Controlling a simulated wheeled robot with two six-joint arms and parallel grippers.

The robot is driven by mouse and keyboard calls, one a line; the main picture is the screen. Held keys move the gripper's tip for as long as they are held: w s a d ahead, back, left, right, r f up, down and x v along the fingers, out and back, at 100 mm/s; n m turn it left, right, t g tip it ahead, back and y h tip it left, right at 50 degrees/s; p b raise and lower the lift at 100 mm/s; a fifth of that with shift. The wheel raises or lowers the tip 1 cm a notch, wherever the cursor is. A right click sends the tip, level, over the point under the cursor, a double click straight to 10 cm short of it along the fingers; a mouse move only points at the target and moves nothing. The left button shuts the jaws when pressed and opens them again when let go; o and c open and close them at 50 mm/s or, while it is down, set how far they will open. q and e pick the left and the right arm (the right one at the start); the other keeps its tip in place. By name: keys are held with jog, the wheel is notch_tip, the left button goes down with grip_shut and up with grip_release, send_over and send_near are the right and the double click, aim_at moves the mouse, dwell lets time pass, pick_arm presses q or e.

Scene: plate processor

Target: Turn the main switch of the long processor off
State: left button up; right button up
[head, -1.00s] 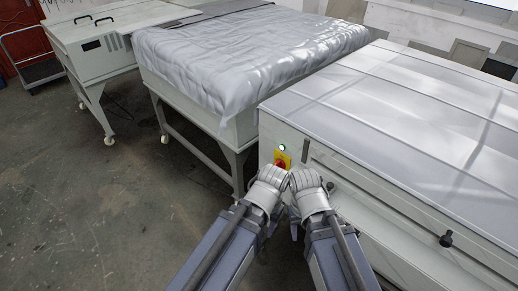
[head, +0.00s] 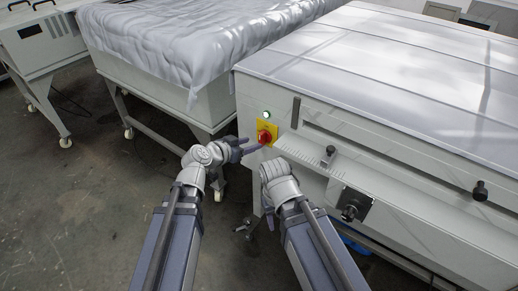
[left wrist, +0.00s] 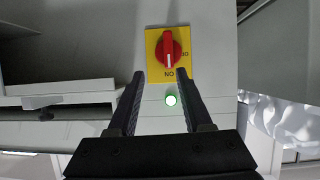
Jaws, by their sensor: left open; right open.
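The main switch is a red rotary knob (head: 264,137) on a yellow plate on the long processor (head: 400,90), at its near left corner. In the left wrist view the knob (left wrist: 169,50) has its white line upright in the picture, by an upside-down "ON" label.
A ledge with a small black knob (head: 327,156) and a dark square fitting (head: 354,204) sticks out from the processor's front. A cloth-covered table (head: 190,50) stands behind left, another grey machine (head: 40,38) farther left. The floor at left is clear.

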aim_at(260, 136)
pick_arm(q)
jog(key=shift+t, duration=0.4)
jog(key=b+x, duration=0.1)
jog(key=x, duration=0.1)
jog(key=b+x, duration=0.1)
jog(key=x, duration=0.2)
jog(key=a+b+x, duration=0.1)
jog(key=x, duration=0.2)
jog(key=shift+w+r, duration=0.1)
jog(key=shift+w, duration=0.3)
jog(key=shift+c, duration=0.2)
grip_shut()
